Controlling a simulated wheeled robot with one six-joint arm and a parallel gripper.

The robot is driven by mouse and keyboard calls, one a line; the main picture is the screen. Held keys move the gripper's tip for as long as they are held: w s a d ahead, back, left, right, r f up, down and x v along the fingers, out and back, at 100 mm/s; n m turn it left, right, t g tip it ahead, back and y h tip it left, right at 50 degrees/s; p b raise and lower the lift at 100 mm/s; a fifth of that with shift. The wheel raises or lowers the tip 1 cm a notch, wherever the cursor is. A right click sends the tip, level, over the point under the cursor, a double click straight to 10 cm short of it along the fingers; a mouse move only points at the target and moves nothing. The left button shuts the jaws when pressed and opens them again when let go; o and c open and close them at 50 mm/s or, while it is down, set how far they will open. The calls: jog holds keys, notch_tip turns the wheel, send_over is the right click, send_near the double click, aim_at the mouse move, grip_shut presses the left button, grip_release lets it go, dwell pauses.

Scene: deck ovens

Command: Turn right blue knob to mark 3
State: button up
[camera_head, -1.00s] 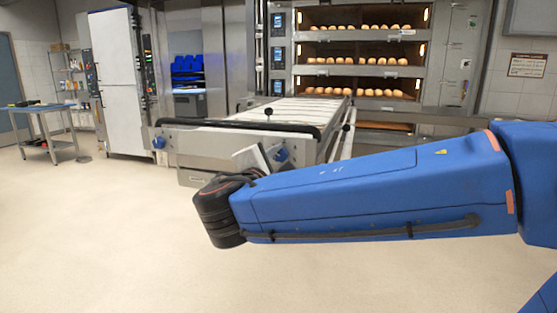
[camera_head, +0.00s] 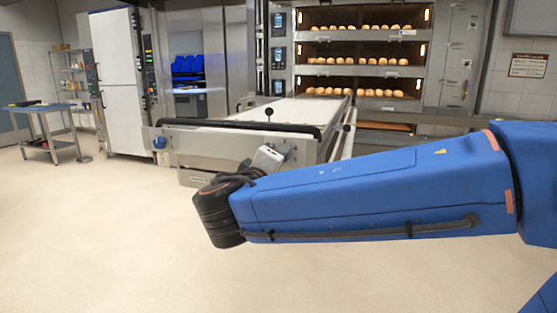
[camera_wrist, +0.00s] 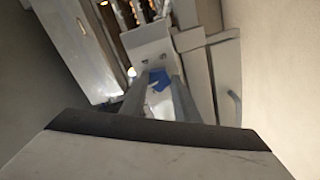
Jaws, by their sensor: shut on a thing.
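The right blue knob (camera_wrist: 158,78) sits on the pale end panel of the loader and shows between the two fingers of my gripper (camera_wrist: 160,82) in the wrist view. The fingers are shut on it from both sides. In the head view my gripper (camera_head: 280,151) reaches the right end of the loader's front panel (camera_head: 205,150), and its body hides the right knob there. The scale marks and the knob's pointer are too small and blurred to read.
A left blue knob (camera_head: 159,142) is at the panel's other end. A black bar (camera_head: 235,124) and a black ball-topped lever (camera_head: 268,113) stand above the panel. The deck oven (camera_head: 362,60) with bread is behind. Open floor lies left and in front.

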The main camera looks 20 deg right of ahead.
jog(key=shift+f+m, duration=0.1)
jog(key=shift+m, duration=0.7)
jog(key=o, duration=1)
jog(key=shift+o, duration=0.2)
jog(key=v, duration=1.7)
jog(key=shift+s+a, duration=0.15)
